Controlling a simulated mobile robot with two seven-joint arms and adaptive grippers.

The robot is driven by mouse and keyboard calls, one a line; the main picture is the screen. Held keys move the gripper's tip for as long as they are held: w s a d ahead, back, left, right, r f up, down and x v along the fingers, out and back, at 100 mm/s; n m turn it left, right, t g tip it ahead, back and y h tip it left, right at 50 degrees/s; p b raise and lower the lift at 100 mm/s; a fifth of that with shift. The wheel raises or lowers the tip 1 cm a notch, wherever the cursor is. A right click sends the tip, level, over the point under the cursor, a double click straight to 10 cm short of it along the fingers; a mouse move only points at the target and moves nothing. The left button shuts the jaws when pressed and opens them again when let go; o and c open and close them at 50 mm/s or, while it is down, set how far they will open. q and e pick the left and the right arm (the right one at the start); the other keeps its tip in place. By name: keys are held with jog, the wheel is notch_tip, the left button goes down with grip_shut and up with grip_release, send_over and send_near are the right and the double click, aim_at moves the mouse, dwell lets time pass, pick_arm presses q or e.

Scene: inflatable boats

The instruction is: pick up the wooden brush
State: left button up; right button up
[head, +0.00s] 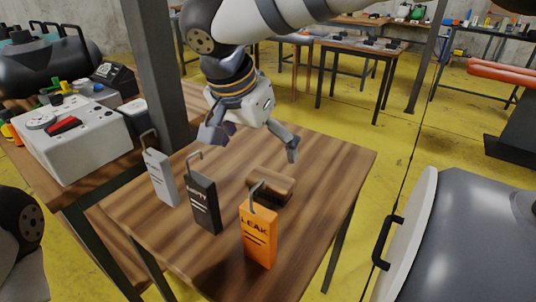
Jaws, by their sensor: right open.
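The wooden brush (284,186) appears to be the small brown block lying on the wooden table (335,170), just behind the orange tag. The tag and its hook cover part of it. My right gripper (250,148) comes down from above with its two fingers spread wide and nothing between them. It is above the table, behind and a little to the left of the brush, apart from it. My left gripper is out of view.
An orange "LEAK" tag (258,236), a black tag (205,204) and a grey tag (161,178) stand close in front of and left of the brush. A dark post (158,70) and a grey machine (78,140) are at left. The table's right side is clear.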

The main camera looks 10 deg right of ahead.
aim_at(270, 177)
jog(key=x, duration=1.1)
jog(key=shift+f+b, duration=0.35)
jog(key=shift+f, duration=0.05)
jog(key=c, duration=1.1)
